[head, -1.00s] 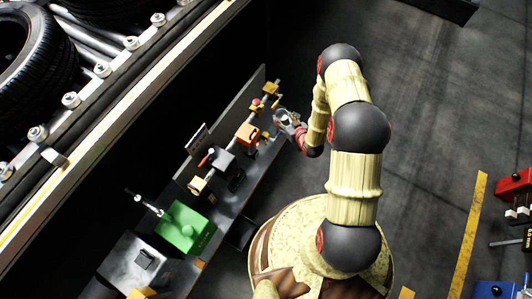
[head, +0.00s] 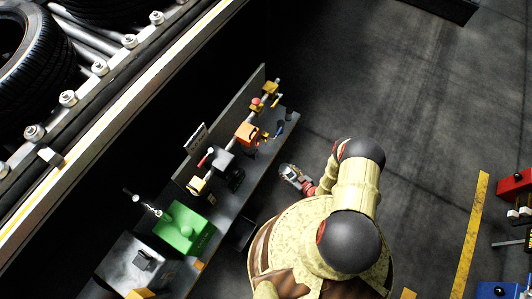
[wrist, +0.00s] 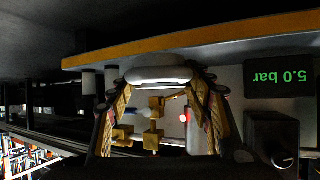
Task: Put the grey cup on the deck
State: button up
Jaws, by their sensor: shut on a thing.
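My gripper (head: 292,174) is beside the workbench's right side, near the floor-side edge of my round patterned base top (head: 275,228). In the wrist view, the gripper's two fingers (wrist: 160,84) close on a pale grey rounded thing, the grey cup (wrist: 158,75). Its rim shows as a light oval between the fingertips. In the head view the cup is small and hard to tell from the gripper. No surface is clearly marked as the deck; my flat base top looks bare near the gripper.
A display reading 5.0 bar (wrist: 280,77) shows upside down. Tyres (head: 30,60) lie on the conveyor. Open floor (head: 400,100) lies right.

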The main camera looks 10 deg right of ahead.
jog(key=shift+a+f, duration=0.15)
jog(key=shift+f, duration=0.05)
jog(key=b, duration=0.4)
send_over(268, 154)
jog(key=s, duration=0.1)
jog(key=shift+w+a, duration=0.15)
jog(key=shift+w, duration=0.3)
notch_tip(268, 154, down, 4)
jog(key=shift+s+r+b, duration=0.1)
jog(key=shift+r+b, duration=0.05)
jog(key=shift+b, duration=1.05)
jog(key=shift+r, duration=0.1)
jog(key=o, duration=1)
jog(key=shift+c, duration=0.2)
